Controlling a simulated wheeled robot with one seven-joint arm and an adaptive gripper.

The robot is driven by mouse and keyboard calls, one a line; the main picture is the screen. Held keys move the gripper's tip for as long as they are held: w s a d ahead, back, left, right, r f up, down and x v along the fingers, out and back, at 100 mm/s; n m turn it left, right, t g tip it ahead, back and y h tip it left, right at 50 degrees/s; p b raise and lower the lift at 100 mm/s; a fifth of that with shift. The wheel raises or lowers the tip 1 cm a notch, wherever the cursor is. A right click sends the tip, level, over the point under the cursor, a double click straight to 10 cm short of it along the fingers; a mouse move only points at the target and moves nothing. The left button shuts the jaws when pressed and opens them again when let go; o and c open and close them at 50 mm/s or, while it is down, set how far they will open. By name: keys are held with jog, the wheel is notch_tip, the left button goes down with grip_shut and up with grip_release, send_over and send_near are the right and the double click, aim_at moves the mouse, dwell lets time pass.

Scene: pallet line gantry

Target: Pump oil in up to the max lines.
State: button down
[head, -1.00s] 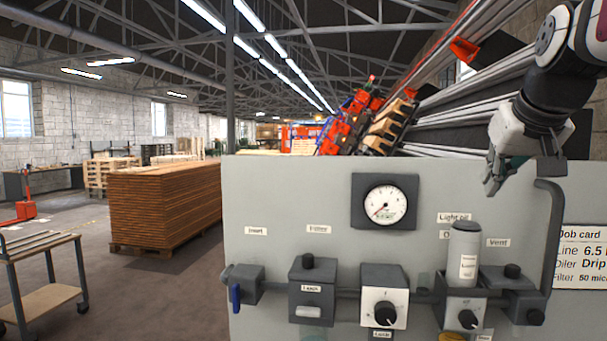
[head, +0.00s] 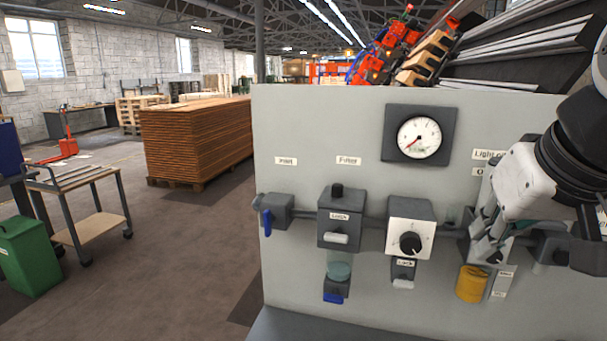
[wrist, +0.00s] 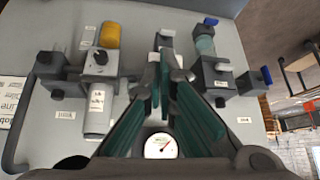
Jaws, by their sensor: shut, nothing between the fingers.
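My gripper (head: 488,243) is shut and empty, in front of the panel's right part. A pale grey cylinder (wrist: 98,108) with a label stands on this unit, mostly hidden by my gripper in the head view. The filter unit (head: 339,220) has a clear bowl (head: 338,265) with bluish contents. I cannot make out max lines on either bowl.
The grey panel (head: 300,120) carries a gauge (head: 418,137), a regulator with a black knob (head: 410,242) and a valve with a blue handle (head: 266,222). A trolley (head: 85,205), green bin (head: 28,255) and timber stack (head: 195,140) stand left. Floor is open between.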

jog(key=s+a+f+n+g, duration=0.1)
jog(key=s+a+f, duration=0.2)
jog(key=s+f, duration=0.4)
jog(key=shift+a+f, duration=0.25)
jog(key=shift+f, duration=0.05)
dwell(0.4)
